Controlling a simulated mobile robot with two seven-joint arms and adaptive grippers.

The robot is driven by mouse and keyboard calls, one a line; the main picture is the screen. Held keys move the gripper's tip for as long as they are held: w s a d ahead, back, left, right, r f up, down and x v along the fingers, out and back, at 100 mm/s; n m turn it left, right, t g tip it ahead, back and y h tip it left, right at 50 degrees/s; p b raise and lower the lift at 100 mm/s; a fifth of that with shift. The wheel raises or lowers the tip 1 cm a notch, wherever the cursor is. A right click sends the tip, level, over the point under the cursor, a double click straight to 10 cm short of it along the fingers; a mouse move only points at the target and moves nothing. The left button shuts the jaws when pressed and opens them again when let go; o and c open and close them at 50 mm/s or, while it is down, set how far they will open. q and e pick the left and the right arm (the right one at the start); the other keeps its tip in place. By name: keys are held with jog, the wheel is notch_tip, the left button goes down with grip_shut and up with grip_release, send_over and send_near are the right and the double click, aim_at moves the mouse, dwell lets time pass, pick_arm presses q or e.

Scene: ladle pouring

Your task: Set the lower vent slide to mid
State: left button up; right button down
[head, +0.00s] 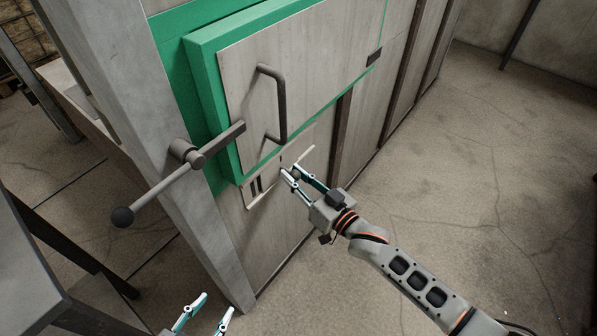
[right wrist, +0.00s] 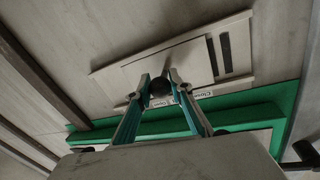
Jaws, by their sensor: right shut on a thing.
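The lower vent (head: 249,207) is a pale plate low on the grey panel, below the green-framed door. In the right wrist view its slide (right wrist: 190,62) covers part of the opening, and two dark slots (right wrist: 224,53) show uncovered at one end. A dark round knob (right wrist: 160,88) on the slide sits between the fingertips of my right gripper (head: 291,172), which is shut on it. Small labels (right wrist: 202,93) beside the vent seem to read "Close" and "Open". My left gripper (head: 213,305) is open and empty at the bottom edge of the head view, away from the vent.
Above the vent is the door (head: 240,75) with a bent bar handle (head: 282,105). A latch lever with a ball end (head: 122,217) sticks out to the left. A dark table (head: 40,265) stands at lower left. The floor at right is clear.

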jog(key=c, duration=1.8)
grip_release()
pick_arm(q)
jog(key=shift+r, duration=0.2)
jog(key=shift+w, duration=0.15)
pick_arm(e)
jog(key=shift+d, duration=0.1)
jog(key=v, duration=1.2)
